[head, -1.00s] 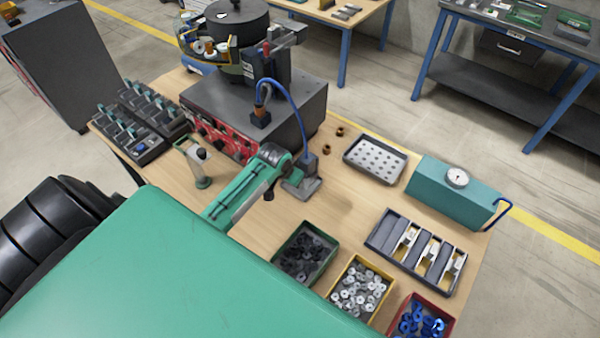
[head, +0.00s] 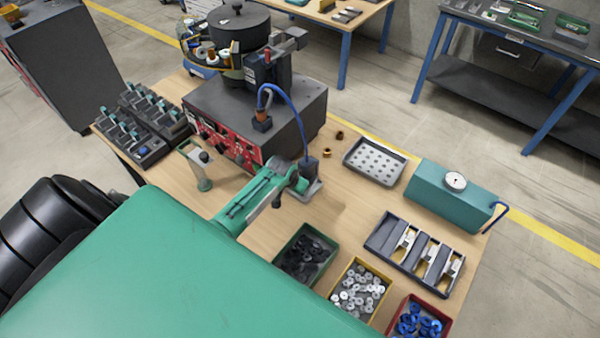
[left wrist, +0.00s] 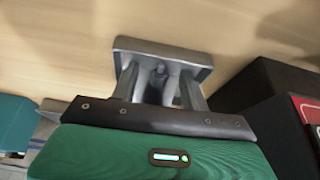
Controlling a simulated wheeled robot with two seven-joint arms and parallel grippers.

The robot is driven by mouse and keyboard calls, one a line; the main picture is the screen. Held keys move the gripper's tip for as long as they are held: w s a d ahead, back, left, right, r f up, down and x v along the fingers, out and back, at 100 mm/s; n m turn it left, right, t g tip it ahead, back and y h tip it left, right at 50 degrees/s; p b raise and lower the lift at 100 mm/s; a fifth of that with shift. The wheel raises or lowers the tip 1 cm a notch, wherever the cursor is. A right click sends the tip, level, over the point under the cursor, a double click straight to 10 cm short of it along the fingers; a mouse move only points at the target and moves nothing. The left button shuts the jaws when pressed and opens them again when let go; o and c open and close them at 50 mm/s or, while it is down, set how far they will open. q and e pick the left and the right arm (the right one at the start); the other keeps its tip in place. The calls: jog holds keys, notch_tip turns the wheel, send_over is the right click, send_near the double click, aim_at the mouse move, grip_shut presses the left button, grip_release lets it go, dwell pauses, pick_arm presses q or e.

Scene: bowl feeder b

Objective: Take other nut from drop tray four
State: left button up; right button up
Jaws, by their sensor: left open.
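My left gripper (head: 303,184) reaches over the table beside the grey feeder. Its open fingers also show in the left wrist view (left wrist: 159,72). A small grey metal tray (head: 314,191) lies under the fingertips, below a dark block with a blue cable; its plate also shows in the left wrist view (left wrist: 190,56). A small grey rounded shape sits between the fingers there; I cannot tell whether it is a nut. Whether the fingers touch the tray is unclear. Two brown nuts (head: 340,134) (head: 327,153) lie on the table behind. My right gripper is not in view.
The feeder box (head: 288,115) with its bowl stands behind my arm. Green (head: 282,277), yellow (head: 334,300) and red (head: 393,322) bins of parts stand in front. A perforated tray (head: 348,157), a teal gauge box (head: 440,190) and a slotted rack (head: 374,246) stand right.

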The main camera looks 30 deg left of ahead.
pick_arm(q)
grip_shut()
dwell(0.3)
